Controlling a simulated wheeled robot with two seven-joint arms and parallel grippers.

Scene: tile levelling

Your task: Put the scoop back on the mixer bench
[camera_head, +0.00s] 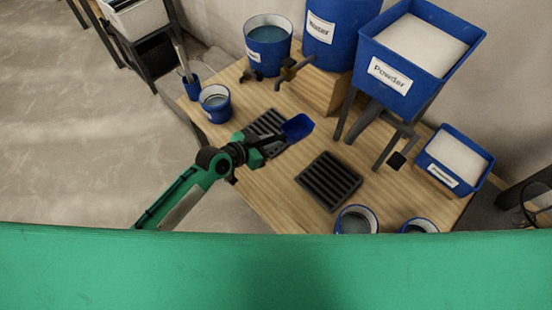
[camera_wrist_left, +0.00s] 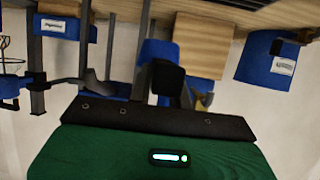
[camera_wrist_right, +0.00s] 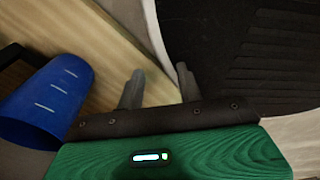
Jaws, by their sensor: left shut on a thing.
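The blue scoop (camera_head: 298,127) is held by my left gripper (camera_head: 262,149), above the mixer bench (camera_head: 262,193) and over the rear dark grate (camera_head: 268,124). A gap between scoop and bench cannot be judged. The left wrist view shows a blue part, probably the scoop (camera_wrist_left: 158,48), behind the dark fingers. My right gripper (camera_wrist_right: 158,88) shows only in its wrist view. Its two fingers stand apart with nothing seen between them, near a wooden surface.
A second grate (camera_head: 328,181) lies right of the scoop. A powder hopper (camera_head: 404,88) on legs, a powder tray (camera_head: 438,172), a water barrel (camera_head: 330,35) and several buckets stand around the bench. A blue cup (camera_wrist_right: 45,100) and a dark ridged object (camera_wrist_right: 255,60) flank my right gripper.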

